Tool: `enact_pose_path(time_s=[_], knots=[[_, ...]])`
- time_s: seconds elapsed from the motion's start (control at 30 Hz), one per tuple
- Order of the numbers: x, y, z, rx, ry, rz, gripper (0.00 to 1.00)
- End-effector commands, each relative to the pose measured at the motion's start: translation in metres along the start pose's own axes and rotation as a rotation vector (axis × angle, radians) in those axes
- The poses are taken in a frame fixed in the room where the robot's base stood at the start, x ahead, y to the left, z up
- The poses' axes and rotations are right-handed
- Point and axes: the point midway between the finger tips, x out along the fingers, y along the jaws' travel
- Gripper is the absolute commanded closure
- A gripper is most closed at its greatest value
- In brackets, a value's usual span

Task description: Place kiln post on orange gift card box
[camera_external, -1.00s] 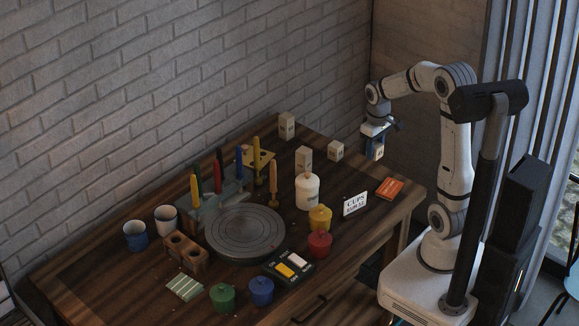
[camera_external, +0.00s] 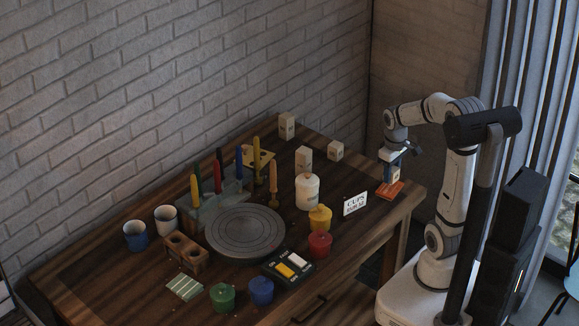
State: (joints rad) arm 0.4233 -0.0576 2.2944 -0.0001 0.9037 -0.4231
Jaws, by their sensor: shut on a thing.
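The kiln post (camera_external: 395,175) is a small cream block. My gripper (camera_external: 391,170) is shut on it near the table's right end. The orange gift card box (camera_external: 389,191) lies flat at the right edge of the table, directly below the held post in this view. The post's lower end appears very close to the box top; I cannot tell whether they touch. The blue-sided fingers hide part of the post.
A grey turntable (camera_external: 245,230) fills the middle.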

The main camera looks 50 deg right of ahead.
Motion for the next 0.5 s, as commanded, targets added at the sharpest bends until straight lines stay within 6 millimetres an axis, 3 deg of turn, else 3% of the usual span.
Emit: enact_pose_path(time_s=[0.17, 0.5], knots=[[0.028, 0.000, 0.001, 0.000, -0.003, -0.001, 0.90], [0.031, 0.000, 0.000, 0.000, 0.000, 0.000, 0.90]])
